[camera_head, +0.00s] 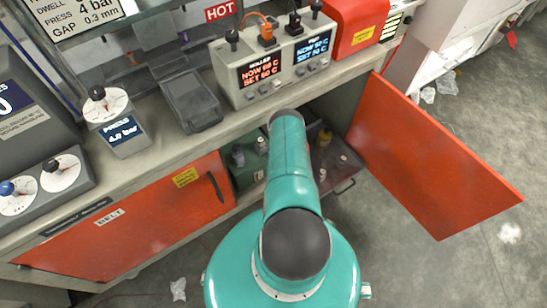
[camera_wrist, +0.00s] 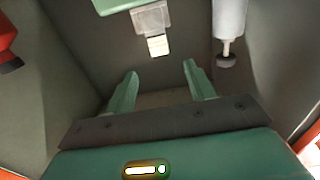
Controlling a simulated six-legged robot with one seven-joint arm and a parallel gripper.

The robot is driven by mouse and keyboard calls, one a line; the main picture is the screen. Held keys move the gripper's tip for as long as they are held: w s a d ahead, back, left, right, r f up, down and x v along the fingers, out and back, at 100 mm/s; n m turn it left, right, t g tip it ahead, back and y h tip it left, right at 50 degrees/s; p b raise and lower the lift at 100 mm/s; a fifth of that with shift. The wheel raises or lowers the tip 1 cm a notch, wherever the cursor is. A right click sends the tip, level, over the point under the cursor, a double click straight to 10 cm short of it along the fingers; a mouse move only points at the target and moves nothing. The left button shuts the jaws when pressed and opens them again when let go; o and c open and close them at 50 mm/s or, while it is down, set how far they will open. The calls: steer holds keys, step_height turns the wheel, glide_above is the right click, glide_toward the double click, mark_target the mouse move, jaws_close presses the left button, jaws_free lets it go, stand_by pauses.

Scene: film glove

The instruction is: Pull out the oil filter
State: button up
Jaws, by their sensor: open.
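In the wrist view my gripper (camera_wrist: 159,72) is open, its two green fingers apart with nothing between them. Beyond the fingertips, a small clear-grey part (camera_wrist: 153,20) with a pale, bright lower end hangs below a green body (camera_wrist: 120,5). A pale grey cylinder (camera_wrist: 230,18) with a thin stem and dark knob is to the right. I cannot tell for certain which of these is the oil filter. Neither is touched by the fingers. In the head view my arm hides the gripper and part of the open cabinet.
An orange door (camera_head: 430,150) stands open on the right; another orange door (camera_head: 130,225), labelled BELT, is on the left. A drawer or tray (camera_head: 340,165) sticks out of the cabinet. A red part (camera_wrist: 6,40) is at the wrist view's left edge. Cabinet walls enclose the gripper closely.

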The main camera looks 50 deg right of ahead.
mark_target(261, 144)
steer(key=x, duration=1.2)
steer(key=shift+w+d+r, duration=0.1)
steer(key=shift+w, duration=0.25)
steer(key=c, duration=1.1)
